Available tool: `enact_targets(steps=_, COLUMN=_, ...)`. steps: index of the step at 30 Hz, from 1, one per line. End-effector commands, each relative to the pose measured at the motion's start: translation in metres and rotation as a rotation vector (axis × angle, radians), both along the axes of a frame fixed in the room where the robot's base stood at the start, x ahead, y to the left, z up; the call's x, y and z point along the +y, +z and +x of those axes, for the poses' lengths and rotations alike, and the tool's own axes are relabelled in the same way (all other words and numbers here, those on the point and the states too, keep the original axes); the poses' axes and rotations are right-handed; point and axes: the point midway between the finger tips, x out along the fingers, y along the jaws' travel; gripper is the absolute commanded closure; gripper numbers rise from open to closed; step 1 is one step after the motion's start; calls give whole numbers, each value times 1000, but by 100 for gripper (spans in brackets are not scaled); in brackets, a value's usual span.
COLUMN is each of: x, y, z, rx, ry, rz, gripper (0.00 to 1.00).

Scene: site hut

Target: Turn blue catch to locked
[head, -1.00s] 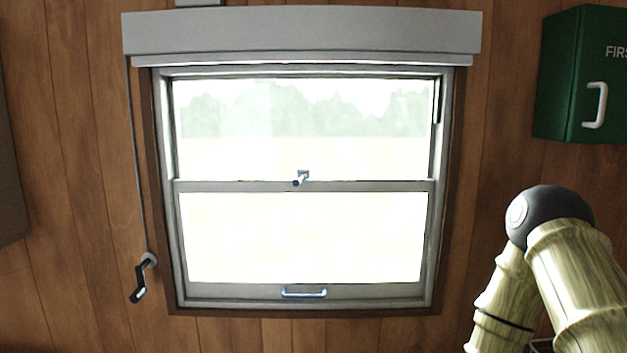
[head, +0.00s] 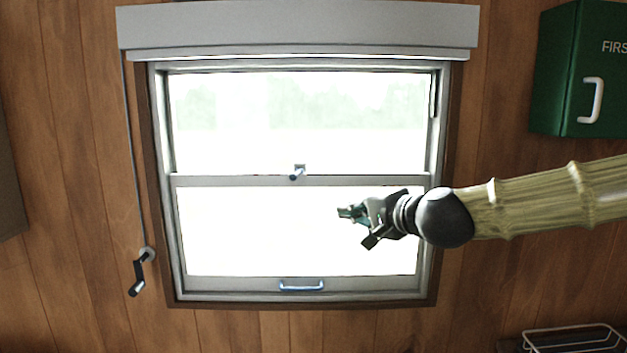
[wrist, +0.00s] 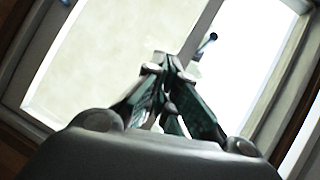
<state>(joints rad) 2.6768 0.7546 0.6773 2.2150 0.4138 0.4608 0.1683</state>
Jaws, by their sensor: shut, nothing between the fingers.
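The blue catch (head: 298,172) sits on the middle rail of the sash window, near its centre. Its small lever points down and to the left in the head view. In the wrist view the catch (wrist: 207,43) shows beyond the fingertips, a little to the right. My gripper (head: 343,212) is in front of the lower pane, below and to the right of the catch, apart from it. In the wrist view its green fingers (wrist: 168,62) are together with nothing between them.
The window has a blue lift handle (head: 302,286) on its bottom rail and a grey blind box (head: 298,28) above. A crank (head: 138,274) hangs at the left. A green first-aid cabinet (head: 565,75) is on the right wall. A wire rack (head: 572,340) is at lower right.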

Motion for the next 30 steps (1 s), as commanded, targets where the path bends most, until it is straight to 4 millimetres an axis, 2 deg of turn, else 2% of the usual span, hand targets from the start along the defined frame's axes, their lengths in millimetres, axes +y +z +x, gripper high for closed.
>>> enact_targets(steps=1, x=-3, y=25, z=-3, rx=-25, ry=-2, rz=29, gripper=100)
enact_targets(steps=3, x=-5, y=49, z=-6, rx=-47, ry=-2, rz=57, gripper=100)
enact_targets(steps=7, x=-6, y=72, z=-11, rx=-69, ry=0, rz=85, gripper=100)
enact_targets(steps=14, x=-2, y=74, z=-3, rx=-68, ry=0, rz=89, gripper=100)
enact_targets(steps=30, x=25, y=67, z=42, rx=-69, ry=1, rz=88, gripper=100)
